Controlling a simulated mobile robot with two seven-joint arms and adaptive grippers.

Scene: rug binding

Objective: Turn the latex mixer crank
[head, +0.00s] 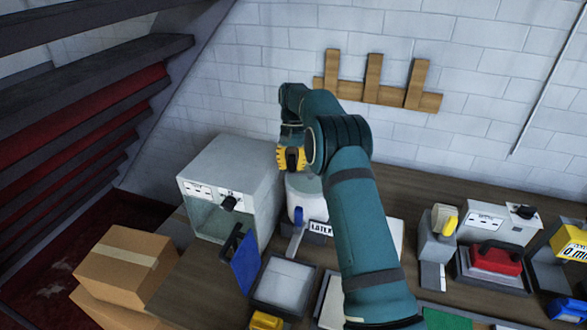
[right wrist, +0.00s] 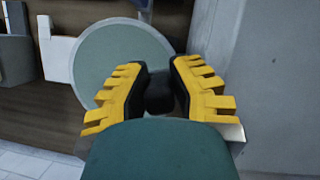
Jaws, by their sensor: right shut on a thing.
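The latex mixer (head: 305,198) is a pale, rounded vessel on the bench, with a blue-handled lever in front and a label (head: 320,228) reading "LATE…". My right gripper (head: 291,160), with yellow fingers, is above the mixer, and my teal arm hides part of it. In the right wrist view, my right gripper (right wrist: 158,92) is shut on a dark knob (right wrist: 159,96), apparently the crank's grip. A round grey-green surface with a pale rim (right wrist: 112,55) shows below it. The crank's arm is hidden. My left gripper is not in view.
A grey box-shaped machine (head: 225,165) with a black knob stands close left of the mixer. A tray (head: 285,283) lies in front. A red-handled tool (head: 495,257) and other devices stand at right. Cardboard boxes (head: 125,258) are at lower left; a wooden rack (head: 375,92) is on the wall.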

